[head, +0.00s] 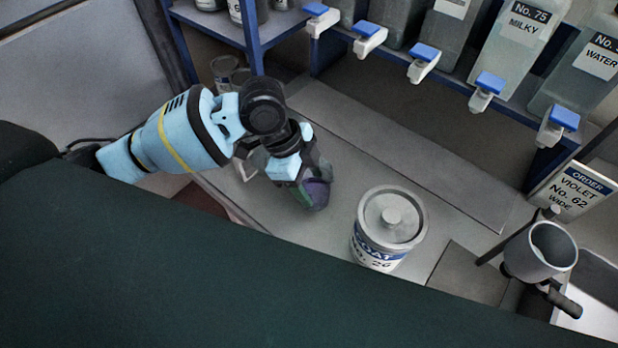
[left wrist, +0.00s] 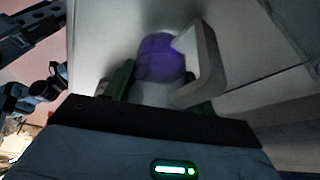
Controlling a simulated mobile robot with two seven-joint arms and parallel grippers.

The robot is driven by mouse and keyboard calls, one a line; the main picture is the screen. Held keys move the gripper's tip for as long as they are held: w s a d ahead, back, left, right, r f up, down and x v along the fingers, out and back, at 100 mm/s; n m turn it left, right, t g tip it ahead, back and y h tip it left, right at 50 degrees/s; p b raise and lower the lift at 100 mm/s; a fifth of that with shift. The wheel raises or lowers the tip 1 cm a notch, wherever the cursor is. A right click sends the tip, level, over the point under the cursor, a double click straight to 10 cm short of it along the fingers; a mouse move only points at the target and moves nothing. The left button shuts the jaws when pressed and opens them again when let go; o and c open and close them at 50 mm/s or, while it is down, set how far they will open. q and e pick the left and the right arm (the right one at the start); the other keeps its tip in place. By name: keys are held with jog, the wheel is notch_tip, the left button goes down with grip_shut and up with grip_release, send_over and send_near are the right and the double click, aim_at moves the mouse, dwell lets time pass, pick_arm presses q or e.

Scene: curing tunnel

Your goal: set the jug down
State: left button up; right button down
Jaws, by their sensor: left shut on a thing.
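My left gripper (head: 303,185) is shut on the jug, just above or at the grey bench top (head: 335,150); I cannot tell whether the jug's base touches it.
A lidded tin (head: 390,222) stands on the bench to the right of the gripper. Behind is a blue rack (head: 330,60) of containers with blue-topped taps. A grey cup (head: 540,252) on a stand and an order card (head: 572,192) are at the right. Glass jars (head: 225,70) stand back left.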

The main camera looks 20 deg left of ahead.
pick_arm(q)
jog(key=o, duration=1.1)
jog(key=shift+f, duration=0.1)
jog(key=shift+o, duration=0.2)
pick_arm(e)
jog(key=shift+d, duration=0.1)
pick_arm(q)
jog(key=v, duration=1.2)
jog(key=shift+p, duration=0.45)
pick_arm(e)
jog(key=shift+w+r, duration=0.45)
jog(key=shift+r, duration=0.15)
jog(key=shift+s, duration=0.15)
